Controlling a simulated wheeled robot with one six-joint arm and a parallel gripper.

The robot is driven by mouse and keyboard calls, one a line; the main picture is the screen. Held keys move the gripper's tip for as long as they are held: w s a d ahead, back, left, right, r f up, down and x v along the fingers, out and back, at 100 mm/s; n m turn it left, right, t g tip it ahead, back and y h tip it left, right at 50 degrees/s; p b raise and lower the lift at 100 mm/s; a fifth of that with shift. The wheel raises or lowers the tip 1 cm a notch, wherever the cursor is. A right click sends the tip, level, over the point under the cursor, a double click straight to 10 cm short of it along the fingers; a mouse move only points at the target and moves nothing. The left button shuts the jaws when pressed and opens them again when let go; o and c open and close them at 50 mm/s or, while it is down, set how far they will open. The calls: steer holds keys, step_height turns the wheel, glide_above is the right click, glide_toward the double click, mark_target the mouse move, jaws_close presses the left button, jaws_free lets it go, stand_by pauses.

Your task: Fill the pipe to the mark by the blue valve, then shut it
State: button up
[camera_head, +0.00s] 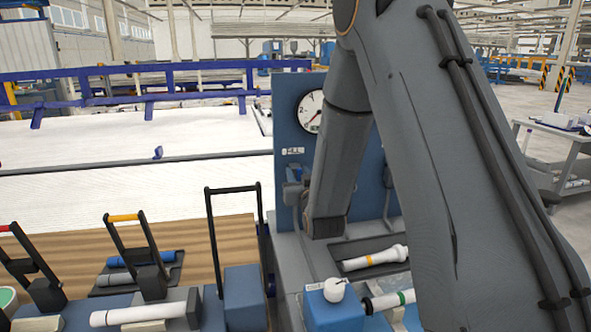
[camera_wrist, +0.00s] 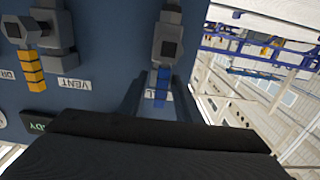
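In the wrist view, a valve with a blue handle (camera_wrist: 162,85) is on the dark blue panel (camera_wrist: 110,20), beside a partly covered white label. My gripper (camera_wrist: 159,94) is open, with one dark finger on each side of the blue handle; I cannot tell whether either touches it. No fill mark can be made out.
A yellow-handled valve (camera_wrist: 33,70) and a VENT label (camera_wrist: 74,84) are left of the blue handle. A green-lettered display (camera_wrist: 38,126) is partly covered. A round dial gauge (camera_head: 311,111) is on the panel. Black upright handles (camera_head: 233,235) stand at left.

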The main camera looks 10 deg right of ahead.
steer(key=shift+w, duration=1.2)
jaws_close()
